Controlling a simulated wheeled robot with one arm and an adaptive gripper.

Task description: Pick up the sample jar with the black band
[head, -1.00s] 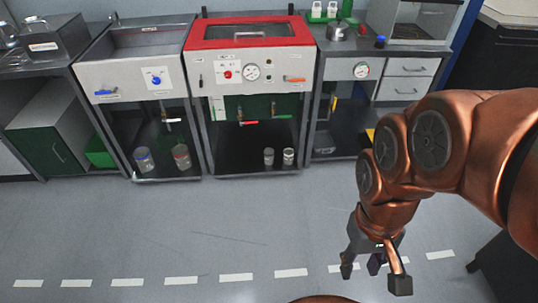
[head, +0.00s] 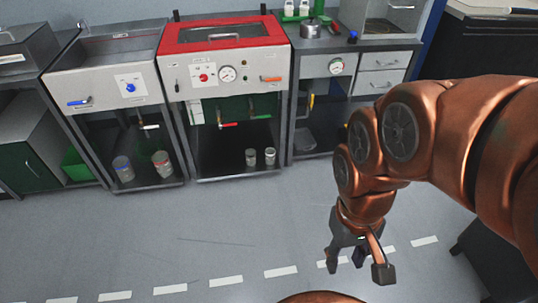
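Two small clear jars stand side by side on the bottom shelf under the red-topped machine: a left one (head: 251,158) and a right one (head: 270,157). Their band colours are too small to tell. In the bay to the left stand two larger jars, one with a blue band (head: 123,168) and one with a reddish band (head: 162,164). I cannot make out a black band for certain on any jar. My gripper (head: 358,263) hangs over the floor at lower right, fingers spread, empty, and well apart from all the jars.
The red-topped machine (head: 225,33) has a coloured-handled tap below it. A drawer bench (head: 388,73) stands to its right, a green bin (head: 78,166) at left. Grey floor with a dashed white line (head: 226,281) is clear before the bays. A dark stand (head: 490,250) is at right.

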